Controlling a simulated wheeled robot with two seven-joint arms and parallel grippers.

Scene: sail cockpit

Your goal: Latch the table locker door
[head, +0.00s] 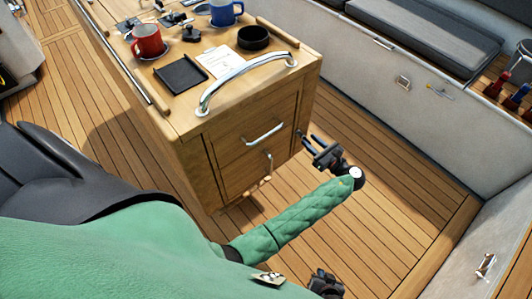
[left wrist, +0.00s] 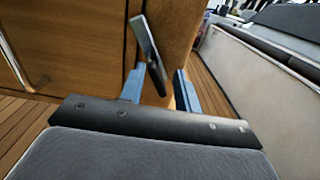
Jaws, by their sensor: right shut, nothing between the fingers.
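The wooden front (left wrist: 70,40) fills the left of the left wrist view. A tilted metal latch lever (left wrist: 149,45) stands at the locker's edge there, its lower end between my left fingers. My left gripper (head: 312,143) is at the locker's right front edge; its blue fingers (left wrist: 160,92) are apart, and contact with the lever cannot be told. My right gripper (head: 326,288) is shut and empty at the bottom edge.
On the table top are a red mug (head: 148,42), a blue mug (head: 226,12), a black tray (head: 181,75), a black bowl (head: 253,38) and a curved grab rail (head: 246,80). White bench walls (head: 400,85) stand at right. Plank floor (head: 370,150) between is clear.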

